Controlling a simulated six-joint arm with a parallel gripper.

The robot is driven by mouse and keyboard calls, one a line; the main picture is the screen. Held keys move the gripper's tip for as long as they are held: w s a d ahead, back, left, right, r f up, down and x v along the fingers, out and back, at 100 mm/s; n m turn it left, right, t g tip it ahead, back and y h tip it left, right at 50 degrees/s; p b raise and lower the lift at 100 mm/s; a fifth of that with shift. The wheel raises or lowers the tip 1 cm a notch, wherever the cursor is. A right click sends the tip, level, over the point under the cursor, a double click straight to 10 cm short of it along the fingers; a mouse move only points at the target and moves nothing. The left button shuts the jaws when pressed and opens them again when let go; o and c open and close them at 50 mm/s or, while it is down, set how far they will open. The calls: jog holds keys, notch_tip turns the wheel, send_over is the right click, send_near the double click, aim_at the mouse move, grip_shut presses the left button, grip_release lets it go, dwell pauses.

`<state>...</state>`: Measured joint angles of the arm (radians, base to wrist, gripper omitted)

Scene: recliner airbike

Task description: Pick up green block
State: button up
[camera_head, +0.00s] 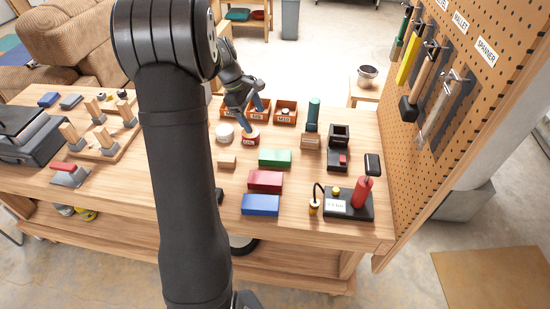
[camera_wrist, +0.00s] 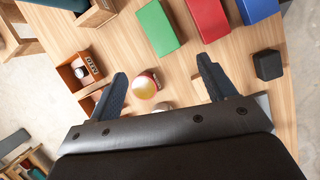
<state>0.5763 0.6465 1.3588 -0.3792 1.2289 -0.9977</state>
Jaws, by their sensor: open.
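The green block (camera_head: 275,158) lies on the wooden bench, behind a red block and to the right of my arm. It also shows at the top of the wrist view (camera_wrist: 158,28), ahead of my fingers and to the left of the red block. My gripper (camera_head: 259,108) is above the bench near the small labelled bins, behind and to the left of the green block. In the wrist view its two fingers (camera_wrist: 162,85) are spread apart with nothing held. A small round red and white container (camera_wrist: 146,86) shows between and below them.
A red block (camera_head: 265,181) and a blue block (camera_head: 260,205) lie in front of the green one. A wooden block (camera_head: 227,162) lies to its left. Orange bins (camera_head: 286,112) stand behind. A pegboard (camera_head: 480,100) rises at right.

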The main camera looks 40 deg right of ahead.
jog(key=n, duration=0.3)
send_near(274, 154)
jog(key=x, duration=0.9)
jog(key=shift+s+f, duration=0.15)
jog(key=c, duration=1.1)
jog(key=shift+r, duration=0.65)
notch_tip(274, 154, up, 3)
jog(key=s+d+r, duration=0.1)
jog(key=s+r, duration=0.1)
jog(key=s, duration=0.1)
jog(key=s+r, duration=0.2)
jog(key=s, duration=0.2)
jog(key=s+d+r, duration=0.1)
jog(key=s+r, duration=0.1)
jog(key=s, duration=0.2)
jog(key=shift+s+d+r, duration=0.15)
jog(key=shift+d+r, duration=0.25)
